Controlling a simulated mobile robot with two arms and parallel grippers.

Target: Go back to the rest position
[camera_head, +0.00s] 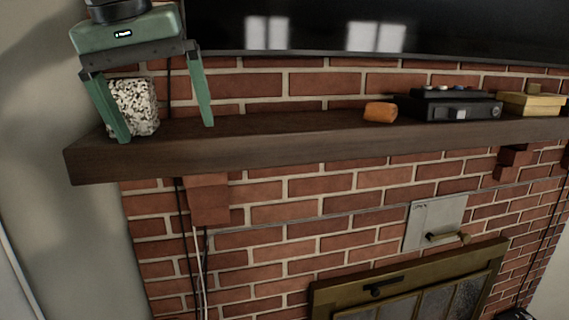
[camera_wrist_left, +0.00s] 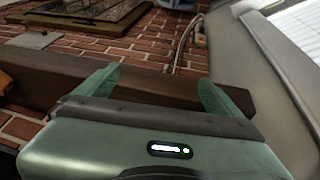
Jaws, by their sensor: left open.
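My left gripper (camera_head: 167,130) is at the upper left of the head view, its two green fingers spread apart and pointing down at the left end of the mantel. A black-and-white speckled object (camera_head: 140,105) shows close behind its left finger, which covers part of it. I cannot tell whether they touch. In the left wrist view the gripper's open fingers (camera_wrist_left: 158,82) show with the dark mantel beyond them and nothing held between them. The speckled object cannot be made out there. My right gripper is in neither view.
The dark wooden mantel (camera_head: 290,150) runs across the brick wall. An orange object (camera_head: 380,112), a black box-like device (camera_head: 450,104) and a yellow box (camera_head: 532,103) stand on its right part. A black screen (camera_head: 300,28) is above. Mantel between gripper and orange object is clear.

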